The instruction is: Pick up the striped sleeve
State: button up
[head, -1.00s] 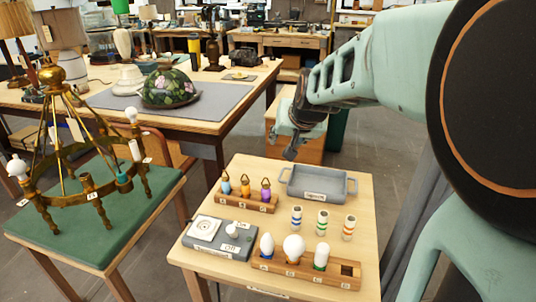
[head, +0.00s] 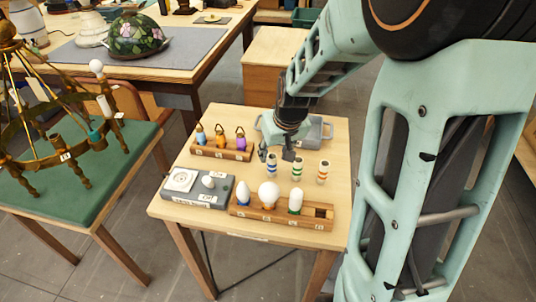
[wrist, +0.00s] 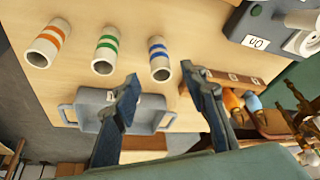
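Three white striped sleeves stand upright in a row on the small wooden table: a blue-striped sleeve (head: 272,167), a green-striped sleeve (head: 297,171) and an orange-striped sleeve (head: 322,173). In the wrist view they are the orange-striped one (wrist: 47,43), the green-striped one (wrist: 106,50) and the blue-striped one (wrist: 159,60). My gripper (head: 276,155) is open and empty, pointing down beside the blue-striped sleeve. In the wrist view the blue-striped sleeve shows just beyond the gap between my fingertips (wrist: 160,76). I cannot tell whether they touch it.
A grey tray (head: 322,131) stands behind the sleeves, partly hidden by my gripper. A wooden rack (head: 222,151) with coloured pieces is at left. A bulb rack (head: 282,213) and a grey tester box (head: 197,190) stand in front. The chandelier (head: 65,155) is farther left.

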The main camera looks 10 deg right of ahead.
aim_at(272, 160)
jog(key=shift+x, duration=2.75)
jog(key=shift+s, duration=0.1)
jog(key=c, duration=0.9)
